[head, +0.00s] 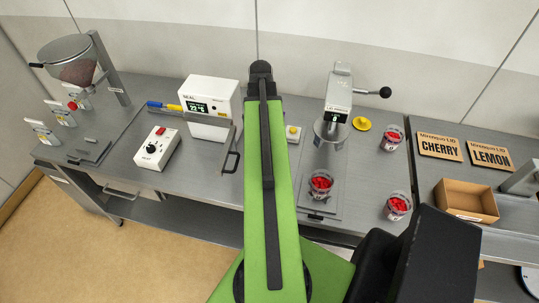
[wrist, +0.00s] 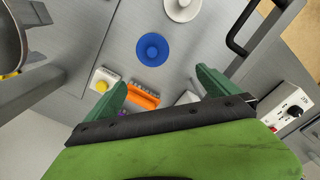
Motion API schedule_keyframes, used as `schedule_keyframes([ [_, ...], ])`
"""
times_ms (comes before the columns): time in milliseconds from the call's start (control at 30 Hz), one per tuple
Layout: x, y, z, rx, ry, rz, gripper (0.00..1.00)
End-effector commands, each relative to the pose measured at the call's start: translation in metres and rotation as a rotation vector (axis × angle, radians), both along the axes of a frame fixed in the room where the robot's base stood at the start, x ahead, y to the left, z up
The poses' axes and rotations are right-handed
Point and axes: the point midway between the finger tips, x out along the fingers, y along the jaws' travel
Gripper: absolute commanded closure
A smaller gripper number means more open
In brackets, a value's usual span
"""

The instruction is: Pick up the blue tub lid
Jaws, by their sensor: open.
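The blue tub lid (wrist: 152,49) is a round disc with a raised knob in the middle. It lies flat on the grey worktop in the wrist view, ahead of my fingertips. My gripper (wrist: 160,84) is open and empty, its two green fingers spread wide. The lid is apart from both fingers. In the head view I do not see the blue lid; my green arm covers the middle of the worktop.
A white lid (wrist: 183,8) lies beyond the blue one. A white box with a yellow button (wrist: 103,80) and an orange piece (wrist: 143,96) sit near my fingers. A dark handle (wrist: 244,28) is close by. A press (head: 337,105) and red-filled tubs (head: 397,207) stand right.

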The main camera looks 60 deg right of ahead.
Motion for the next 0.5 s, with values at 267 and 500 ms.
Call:
schedule_keyframes([
  [267,-0.017,-0.012,-0.004,0.003,0.001,-0.016,0.0],
  [500,-0.016,-0.012,-0.046,0.002,0.001,-0.015,0.0],
])
